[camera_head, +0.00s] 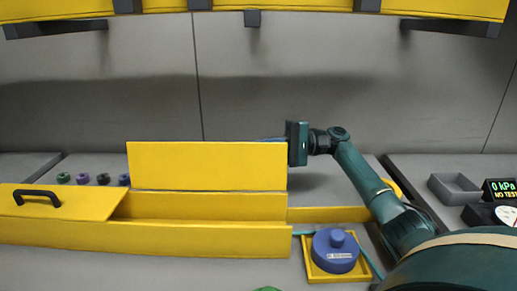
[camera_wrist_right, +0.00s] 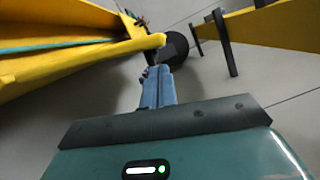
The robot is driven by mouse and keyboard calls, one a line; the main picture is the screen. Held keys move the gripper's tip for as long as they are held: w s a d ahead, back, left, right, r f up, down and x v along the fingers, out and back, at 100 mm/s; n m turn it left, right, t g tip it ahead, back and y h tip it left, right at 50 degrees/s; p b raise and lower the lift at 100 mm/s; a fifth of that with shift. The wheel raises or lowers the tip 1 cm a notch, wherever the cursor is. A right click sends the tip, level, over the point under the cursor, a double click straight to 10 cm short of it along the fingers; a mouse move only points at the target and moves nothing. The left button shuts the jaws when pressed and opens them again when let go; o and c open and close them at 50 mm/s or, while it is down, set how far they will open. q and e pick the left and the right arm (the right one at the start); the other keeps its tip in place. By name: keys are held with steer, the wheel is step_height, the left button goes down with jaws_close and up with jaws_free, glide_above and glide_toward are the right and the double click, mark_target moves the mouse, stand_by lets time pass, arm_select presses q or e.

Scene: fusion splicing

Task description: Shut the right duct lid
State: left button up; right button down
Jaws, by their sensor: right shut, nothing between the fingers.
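The right duct lid (camera_head: 207,165) is a flat yellow panel, standing raised and nearly upright along the back of the yellow duct (camera_head: 210,207). The duct's right part is open in front of it. My right gripper (camera_head: 272,140) is at the lid's upper right corner, its fingers mostly hidden behind the top edge. In the right wrist view its blue fingers (camera_wrist_right: 158,86) are together and empty, close to yellow duct parts (camera_wrist_right: 60,72); I cannot tell if they touch. My left gripper is not in view.
The left duct lid (camera_head: 85,203) with a black handle lies shut. A blue round spool (camera_head: 335,251) sits in a yellow tray right of the duct. A grey bin (camera_head: 454,189) and a gauge stand far right. Several small round parts (camera_head: 103,179) are behind the duct.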

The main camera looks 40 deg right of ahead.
mark_target(234, 147)
arm_select(q)
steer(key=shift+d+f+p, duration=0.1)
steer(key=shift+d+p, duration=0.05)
steer(key=shift+p, duration=0.2)
arm_select(e)
steer(key=x, duration=0.7)
steer(key=shift+w+a, duration=0.2)
steer(key=shift+a, duration=0.15)
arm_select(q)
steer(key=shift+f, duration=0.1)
arm_select(e)
steer(key=shift+s+a, duration=0.1)
steer(key=shift+s, duration=0.05)
